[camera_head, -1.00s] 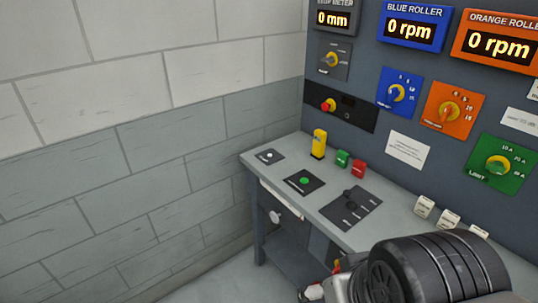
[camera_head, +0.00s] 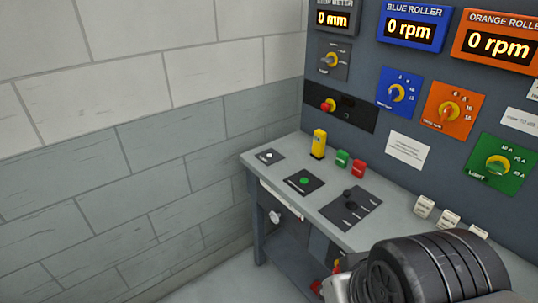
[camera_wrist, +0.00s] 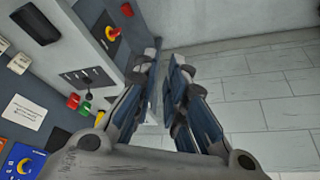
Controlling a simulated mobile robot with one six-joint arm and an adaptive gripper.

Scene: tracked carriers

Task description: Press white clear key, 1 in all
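A small white round button on a dark plate, which looks like the white clear key (camera_head: 268,156), lies at the far left end of the grey bench top in the head view. I cannot make it out in the wrist view, where my fingers cover part of the bench. My gripper (camera_wrist: 164,62) shows in the wrist view with its two fingers a narrow gap apart and nothing between them. It is near the bench, apart from the white button. In the head view its fingers cannot be made out clearly beside the bench's front.
A green button plate (camera_head: 304,182), a slotted lever plate (camera_head: 351,207), a yellow block (camera_head: 319,143), and green and red buttons (camera_head: 343,158) stand on the bench (camera_head: 325,212). White switches (camera_head: 424,206) are at right. The knob panel rises behind. Floor (camera_wrist: 265,105) left of the bench is clear.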

